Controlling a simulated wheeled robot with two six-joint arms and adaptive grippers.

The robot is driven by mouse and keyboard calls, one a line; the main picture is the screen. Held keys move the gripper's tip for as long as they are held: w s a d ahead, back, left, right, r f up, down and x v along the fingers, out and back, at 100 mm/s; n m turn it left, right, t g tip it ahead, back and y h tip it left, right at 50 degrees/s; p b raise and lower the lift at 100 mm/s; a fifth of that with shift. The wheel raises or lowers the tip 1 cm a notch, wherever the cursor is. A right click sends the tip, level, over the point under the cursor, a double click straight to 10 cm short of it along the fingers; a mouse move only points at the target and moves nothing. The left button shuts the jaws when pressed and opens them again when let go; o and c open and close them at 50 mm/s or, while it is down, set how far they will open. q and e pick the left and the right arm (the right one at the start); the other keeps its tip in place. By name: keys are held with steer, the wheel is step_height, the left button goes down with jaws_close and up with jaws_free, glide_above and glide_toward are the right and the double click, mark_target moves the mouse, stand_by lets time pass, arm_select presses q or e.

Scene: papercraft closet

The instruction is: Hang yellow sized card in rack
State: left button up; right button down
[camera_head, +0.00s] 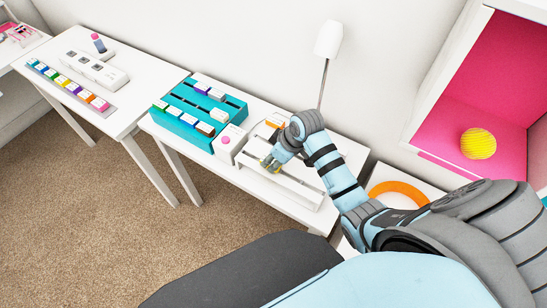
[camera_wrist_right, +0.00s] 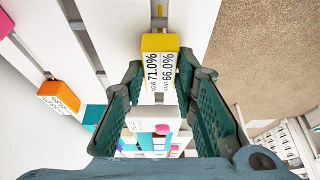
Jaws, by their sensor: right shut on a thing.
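My right gripper (camera_head: 270,163) reaches over the white slotted rack (camera_head: 305,192) on the middle table. In the right wrist view, the fingers (camera_wrist_right: 160,88) are shut on the yellow-topped card (camera_wrist_right: 160,43), whose white face reads 71.0% and 66.0%. The card lies between the two green finger pads, its yellow end pointing away from the wrist. Beyond it are the white bars of the rack. I cannot tell whether the card touches the rack. My left gripper is not in view.
A teal rack (camera_head: 180,128) with several coloured cards stands left of a white box with a pink button (camera_head: 229,140). An orange card (camera_wrist_right: 58,97) sits near the white bars. A lamp (camera_head: 328,40) stands behind. Another table holds a row of cards (camera_head: 68,86).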

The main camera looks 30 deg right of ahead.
steer(key=c, duration=1.2)
jaws_free()
steer(key=shift+r, duration=0.1)
steer(key=v, duration=1.2)
